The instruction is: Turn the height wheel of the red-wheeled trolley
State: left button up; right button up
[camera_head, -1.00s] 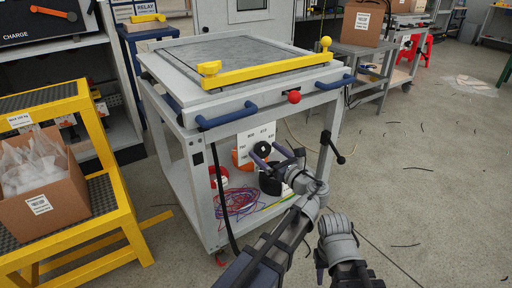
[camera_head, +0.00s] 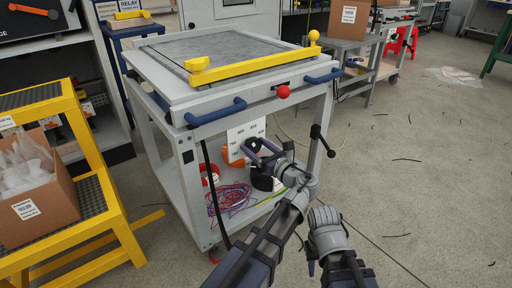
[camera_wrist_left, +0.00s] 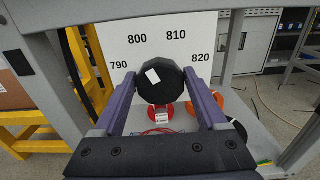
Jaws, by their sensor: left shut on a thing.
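The grey trolley (camera_head: 180,138) with red castors (camera_head: 213,255) stands in front of me. Its black height wheel (camera_wrist_left: 162,82) sits before a white scale plate (camera_wrist_left: 183,22) marked 790, 800, 810 and 820. A white mark shows on the wheel's face. My left gripper (camera_wrist_left: 165,100) has its purple fingers on both sides of the wheel and is shut on it. In the head view the left gripper (camera_head: 262,151) reaches the wheel below the trolley's top. My right arm shows at lower centre, with no fingers visible.
A yellow step stand (camera_head: 100,165) with a cardboard box (camera_head: 38,205) is at the left. The trolley has blue handles (camera_head: 216,112), a red knob (camera_head: 283,92) and a black lever (camera_head: 322,140). Coiled cables (camera_head: 232,198) lie on its lower shelf. Open floor lies right.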

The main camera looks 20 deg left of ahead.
pick_arm(q)
jog(key=shift+c, duration=0.5)
jog(key=n, duration=0.4)
jog(key=shift+s+a, duration=0.1)
jog(key=n, duration=0.5)
jog(key=shift+s+f+n, duration=0.1)
jog(key=shift+f+n, duration=0.05)
jog(key=shift+n, duration=0.15)
jog(key=n, duration=0.4)
jog(key=shift+a+f, duration=0.1)
jog(key=shift+s+f+n+b, duration=0.1)
jog(key=shift+n+b, duration=0.25)
jog(key=shift+n, duration=2.45)
